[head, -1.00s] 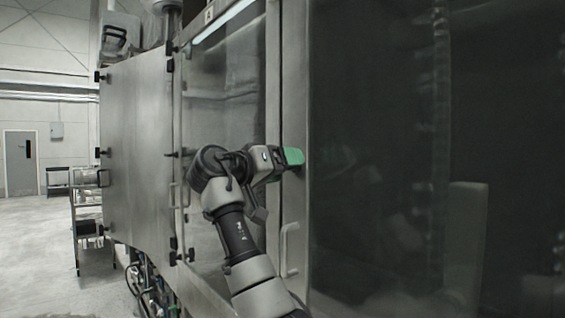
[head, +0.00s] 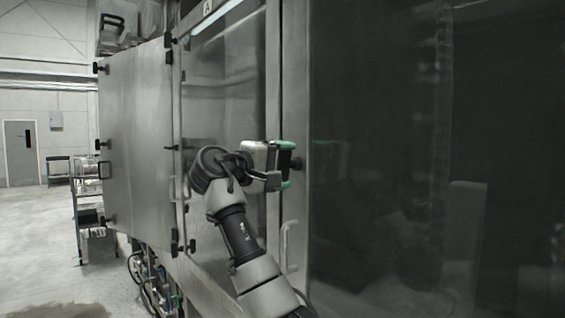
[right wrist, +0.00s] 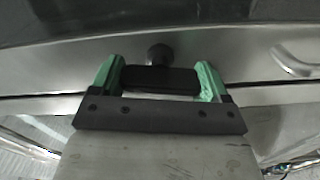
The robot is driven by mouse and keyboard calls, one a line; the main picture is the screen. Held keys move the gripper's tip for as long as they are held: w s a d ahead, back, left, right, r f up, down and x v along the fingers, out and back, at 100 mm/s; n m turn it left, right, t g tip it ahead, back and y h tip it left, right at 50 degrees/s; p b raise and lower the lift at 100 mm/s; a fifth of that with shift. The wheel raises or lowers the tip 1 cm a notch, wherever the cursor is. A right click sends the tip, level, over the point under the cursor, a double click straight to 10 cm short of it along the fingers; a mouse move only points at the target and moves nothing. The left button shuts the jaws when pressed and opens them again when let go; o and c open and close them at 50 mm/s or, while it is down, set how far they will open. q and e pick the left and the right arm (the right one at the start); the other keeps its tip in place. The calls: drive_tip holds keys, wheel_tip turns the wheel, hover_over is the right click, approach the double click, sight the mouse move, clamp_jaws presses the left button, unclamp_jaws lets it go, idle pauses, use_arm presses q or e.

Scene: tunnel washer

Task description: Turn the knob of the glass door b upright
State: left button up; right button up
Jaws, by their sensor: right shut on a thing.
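The knob of glass door b is a black bar (right wrist: 160,79) on a round stem, on the steel frame in the right wrist view. In the head view it shows as a dark piece (head: 284,163) at the left edge of the large dark glass door (head: 380,120). My right gripper (head: 286,165) has its green fingers one above the other there. In the right wrist view the gripper (right wrist: 158,80) is shut on the knob, one finger at each end of the bar. The bar looks about upright in the head view. My left gripper is not in view.
A pale door handle (head: 290,246) is on the frame below the knob. Left is a narrower glass door under label A (head: 208,7), then a steel panel (head: 140,140) with black latches. A cart (head: 88,210) and open floor lie farther left.

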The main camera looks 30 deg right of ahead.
drive_tip(key=shift+n, duration=1)
drive_tip(key=o, duration=0.9)
drive_tip(key=a, duration=0.3)
drive_tip(key=a+b, duration=0.1)
drive_tip(key=a, duration=0.3)
drive_tip(key=a+b, duration=0.1)
drive_tip(key=a, duration=0.2)
drive_tip(key=shift+s+a, duration=0.35)
drive_tip(key=shift+a, duration=0.05)
